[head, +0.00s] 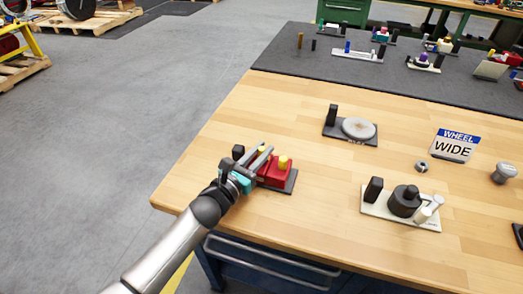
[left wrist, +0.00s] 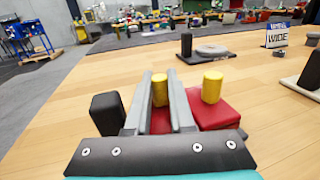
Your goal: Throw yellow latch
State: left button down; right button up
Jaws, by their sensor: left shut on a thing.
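A red device with yellow posts (head: 276,172) sits on a dark base plate near the table's left front edge. In the left wrist view one yellow post (left wrist: 160,95) stands between my left gripper's fingers (left wrist: 160,78), and the gripper is shut on it. A second yellow post (left wrist: 212,88) stands on a red block (left wrist: 216,116) just right of the fingers, clear of them. A black block (left wrist: 107,112) is left of the fingers. In the head view my left gripper (head: 264,152) reaches the device from the left. My right gripper is not in view.
A grey disc fixture (head: 358,128) stands behind the device. A pale plate with a black knob (head: 404,201) is to its right. A sign reading "WHEEL WIDE" (head: 455,146) and a small metal nut (head: 421,166) lie farther right. Bare wood surrounds the device.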

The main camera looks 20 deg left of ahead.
pick_arm(q)
jog(key=shift+d, duration=0.1)
dwell(0.8)
jog(key=shift+s+d, duration=0.1)
jog(key=shift+d, duration=0.75)
jog(key=c, duration=1.1)
grip_release()
jog(key=shift+o, duration=0.2)
jog(key=v, duration=1.5)
jog(key=shift+a+b, duration=0.15)
jog(key=shift+b, duration=0.15)
